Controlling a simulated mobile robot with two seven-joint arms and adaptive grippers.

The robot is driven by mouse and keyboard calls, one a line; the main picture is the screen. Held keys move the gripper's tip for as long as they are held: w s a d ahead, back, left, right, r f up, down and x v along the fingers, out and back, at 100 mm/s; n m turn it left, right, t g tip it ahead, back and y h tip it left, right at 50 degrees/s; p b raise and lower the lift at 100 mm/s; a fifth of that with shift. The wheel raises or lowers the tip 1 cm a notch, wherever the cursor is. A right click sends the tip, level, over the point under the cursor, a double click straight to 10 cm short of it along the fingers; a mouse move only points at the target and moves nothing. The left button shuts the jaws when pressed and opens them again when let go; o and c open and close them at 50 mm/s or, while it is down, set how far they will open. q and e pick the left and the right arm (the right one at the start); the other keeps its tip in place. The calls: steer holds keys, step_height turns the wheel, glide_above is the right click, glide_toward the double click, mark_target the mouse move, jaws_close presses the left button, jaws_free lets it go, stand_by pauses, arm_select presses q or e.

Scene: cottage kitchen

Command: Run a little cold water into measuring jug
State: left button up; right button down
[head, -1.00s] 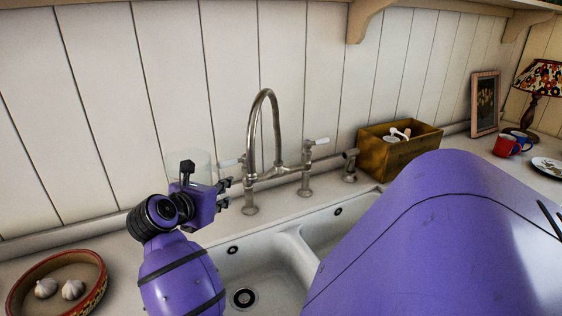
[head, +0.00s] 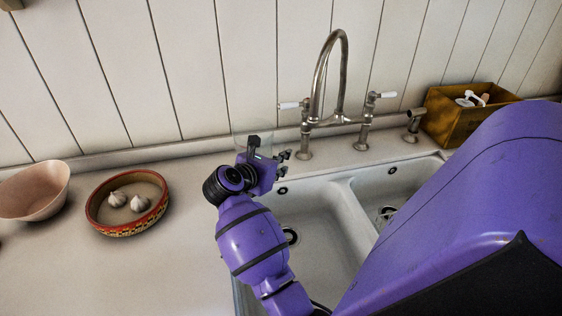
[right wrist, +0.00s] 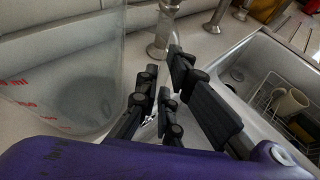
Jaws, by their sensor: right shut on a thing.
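The clear measuring jug (right wrist: 75,70) with red markings shows large at the left of the right wrist view. In the head view only its faint glass (head: 240,142) shows behind my right gripper (head: 280,160). In the wrist view the dark fingers of my right gripper (right wrist: 172,98) are closed beside the jug's wall; the clear part they hold is hard to make out. The jug is left of the tap (head: 330,75), near the back of the counter; whether it touches the counter is unclear. The tap has two white levers (head: 290,105) (head: 386,95); no running water is visible. My left gripper is not in view.
The double sink (head: 320,225) lies in front of the tap. A wire rack with cups (right wrist: 290,105) is in the right basin. A wooden box (head: 450,122) stands right of the tap. A garlic bowl (head: 100,228) and pink bowl (head: 35,195) stand left on the counter.

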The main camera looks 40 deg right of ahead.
steer(key=shift+f, duration=0.15)
steer(key=c, duration=1.9)
jaws_free()
